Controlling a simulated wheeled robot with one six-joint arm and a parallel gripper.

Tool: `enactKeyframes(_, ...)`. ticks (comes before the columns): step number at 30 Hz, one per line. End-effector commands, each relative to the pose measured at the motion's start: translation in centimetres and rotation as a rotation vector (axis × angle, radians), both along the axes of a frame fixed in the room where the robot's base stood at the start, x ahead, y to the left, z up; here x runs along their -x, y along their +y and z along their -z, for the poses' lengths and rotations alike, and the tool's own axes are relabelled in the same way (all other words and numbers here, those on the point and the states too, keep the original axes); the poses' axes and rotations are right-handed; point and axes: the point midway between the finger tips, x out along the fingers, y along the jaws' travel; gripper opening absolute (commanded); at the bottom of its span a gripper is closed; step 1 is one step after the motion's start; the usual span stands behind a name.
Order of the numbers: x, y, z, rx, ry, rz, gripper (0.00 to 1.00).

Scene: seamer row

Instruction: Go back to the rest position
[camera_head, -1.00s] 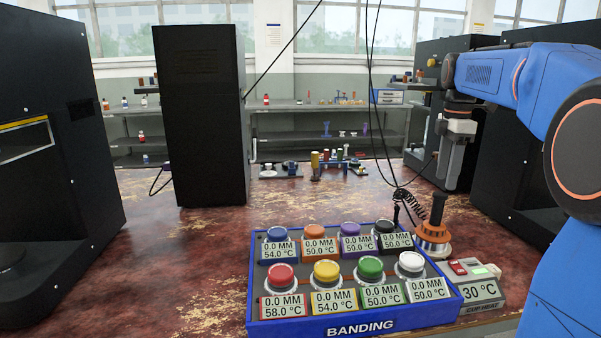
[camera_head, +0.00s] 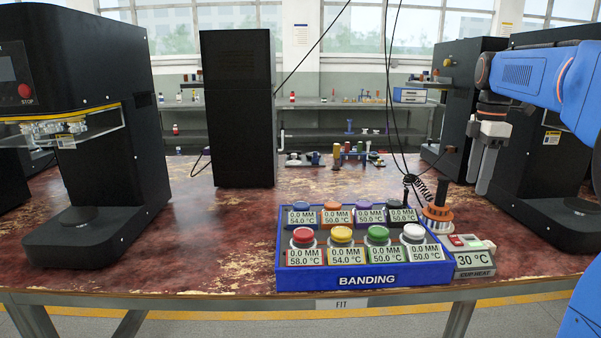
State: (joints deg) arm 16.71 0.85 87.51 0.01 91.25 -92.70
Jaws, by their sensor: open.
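My gripper (camera_head: 486,168) hangs at the end of my blue arm on the right side of the head view. Its light grey jaws point down and are open, with nothing seen between them. It is above the worn red tabletop (camera_head: 190,235), to the right of the orange and black round tool (camera_head: 437,212) and apart from it. The blue BANDING box (camera_head: 362,281) stands at the front of the table, with several coloured knobs over small displays. The CUP HEAT unit (camera_head: 474,259) reads 30 °C beside the box.
A black machine (camera_head: 90,110) with a red stop button stands at left. Another black machine (camera_head: 555,185) is close behind my arm at right. Cables hang near the middle.

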Motion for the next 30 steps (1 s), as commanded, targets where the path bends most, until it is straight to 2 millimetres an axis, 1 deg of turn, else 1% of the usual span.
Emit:
enactKeyframes(8,1.7,1.6,0.4,0.005,-0.023,0.076,0.5)
enactKeyframes(13,3.4,2.9,0.9,0.007,-0.047,0.149,0.5)
enactKeyframes(17,5.2,4.2,1.5,0.008,-0.07,0.222,0.5)
enactKeyframes(20,7.0,5.4,2.3,0.005,-0.095,0.298,0.5)
enactKeyframes(23,9.4,7.0,3.4,-0.003,-0.128,0.398,0.5)
enactKeyframes(30,15.5,10.4,7.3,-0.045,-0.208,0.655,0.5)
